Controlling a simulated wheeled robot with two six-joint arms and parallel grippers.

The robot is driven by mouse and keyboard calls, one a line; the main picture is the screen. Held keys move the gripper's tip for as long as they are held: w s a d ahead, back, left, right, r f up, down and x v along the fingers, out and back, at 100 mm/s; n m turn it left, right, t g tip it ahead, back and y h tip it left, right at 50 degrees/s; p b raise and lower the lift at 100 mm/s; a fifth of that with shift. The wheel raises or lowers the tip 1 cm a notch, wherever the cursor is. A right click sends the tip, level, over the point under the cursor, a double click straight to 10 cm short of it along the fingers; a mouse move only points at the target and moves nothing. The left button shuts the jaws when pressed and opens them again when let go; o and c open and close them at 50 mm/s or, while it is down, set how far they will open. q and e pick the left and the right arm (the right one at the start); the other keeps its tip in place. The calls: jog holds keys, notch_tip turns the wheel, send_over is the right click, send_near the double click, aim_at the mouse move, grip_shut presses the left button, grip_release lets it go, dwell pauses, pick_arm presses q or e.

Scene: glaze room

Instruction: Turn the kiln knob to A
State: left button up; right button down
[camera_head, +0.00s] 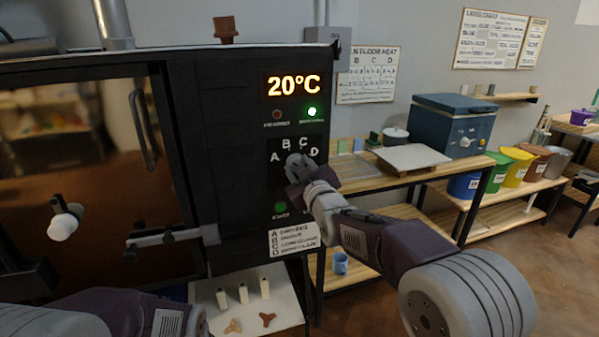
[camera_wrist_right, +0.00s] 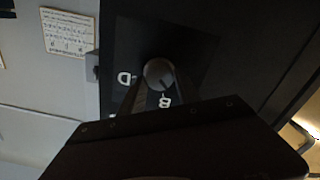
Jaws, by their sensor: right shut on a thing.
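The kiln (camera_head: 215,110) is a black cabinet with a lit display reading 20°C. Its dial panel, marked A, B, C and D, sits below the display. My right gripper (camera_head: 297,165) is at this panel, shut on the kiln knob and covering most of it in the head view. In the right wrist view the round grey knob (camera_wrist_right: 159,73) sits between the fingers. A dark line on it points to the lower right, near the letter B (camera_wrist_right: 165,101). The letter D (camera_wrist_right: 124,79) shows at the left; A is hidden there. My left gripper is out of view.
A green light (camera_head: 312,111) glows under the display, and a green button (camera_head: 280,207) is below the dial. A door handle (camera_head: 146,125) and a latch bar (camera_head: 165,237) stick out at left. A wooden shelf unit (camera_head: 375,181) stands close on the right.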

jog(key=shift+f+n+b, duration=0.1)
jog(key=shift+n+b, duration=0.3)
jog(key=shift+n, duration=1.3)
jog(key=shift+a+n, duration=0.1)
jog(key=shift+n, duration=0.2)
jog(key=c, duration=0.9)
grip_release()
jog(key=v, duration=0.9)
jog(key=shift+b, duration=0.4)
